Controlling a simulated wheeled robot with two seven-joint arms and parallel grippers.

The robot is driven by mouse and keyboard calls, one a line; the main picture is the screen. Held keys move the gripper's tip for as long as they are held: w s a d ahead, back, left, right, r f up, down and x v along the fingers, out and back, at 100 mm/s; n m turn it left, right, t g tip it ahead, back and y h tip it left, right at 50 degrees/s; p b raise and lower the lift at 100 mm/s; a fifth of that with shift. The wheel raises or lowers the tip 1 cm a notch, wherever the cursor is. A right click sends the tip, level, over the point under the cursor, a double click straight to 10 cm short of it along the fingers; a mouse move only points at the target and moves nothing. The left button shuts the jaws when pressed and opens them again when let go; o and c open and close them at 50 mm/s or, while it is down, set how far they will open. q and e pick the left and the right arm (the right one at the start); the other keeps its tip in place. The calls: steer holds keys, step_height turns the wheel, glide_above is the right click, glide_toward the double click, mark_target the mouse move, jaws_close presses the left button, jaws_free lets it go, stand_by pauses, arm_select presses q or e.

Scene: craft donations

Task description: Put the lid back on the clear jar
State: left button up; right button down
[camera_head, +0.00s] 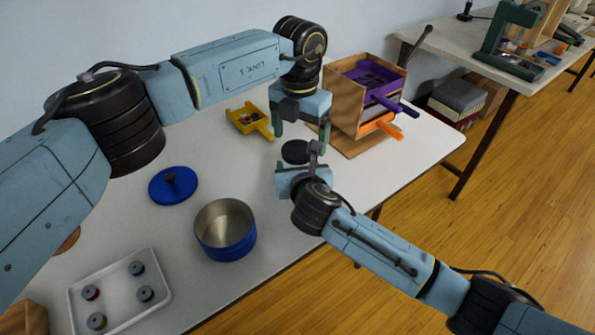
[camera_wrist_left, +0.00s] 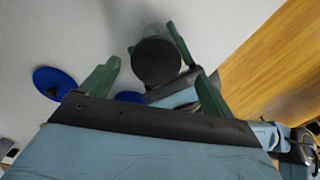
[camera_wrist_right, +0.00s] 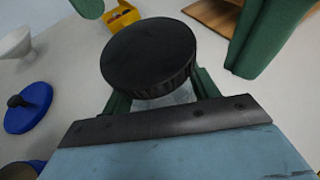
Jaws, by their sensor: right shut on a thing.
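The black round lid (camera_head: 295,151) sits over the mouth of the clear jar (camera_wrist_right: 168,98); I cannot tell whether it is fully seated. My right gripper (camera_head: 297,160) is shut on the jar's body, just below the lid. The jar is mostly hidden by the lid and my right gripper. My left gripper (camera_head: 301,141) is open above, its green fingers spread to either side of the lid. In the left wrist view the lid (camera_wrist_left: 157,62) shows between those fingers, apart from them.
A yellow scoop tray (camera_head: 248,118) and a wooden box with purple and orange drawers (camera_head: 365,90) stand behind. A blue pot (camera_head: 226,246), a blue lid (camera_head: 173,186) and a white tray with several small jars (camera_head: 119,310) are at left. The table's right edge is near.

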steer(key=shift+d, duration=0.1)
arm_select(q)
step_height(320, 180, up, 9)
steer(key=shift+w+a+r, duration=0.15)
steer(key=shift+a, duration=0.15)
arm_select(e)
steer(key=shift+c, duration=1.6)
jaws_free()
arm_select(q)
step_height(320, 180, up, 5)
steer(key=p, duration=0.4)
steer(key=shift+p, duration=0.4)
arm_select(e)
steer(key=v, duration=1.3)
steer(key=shift+s, duration=0.15)
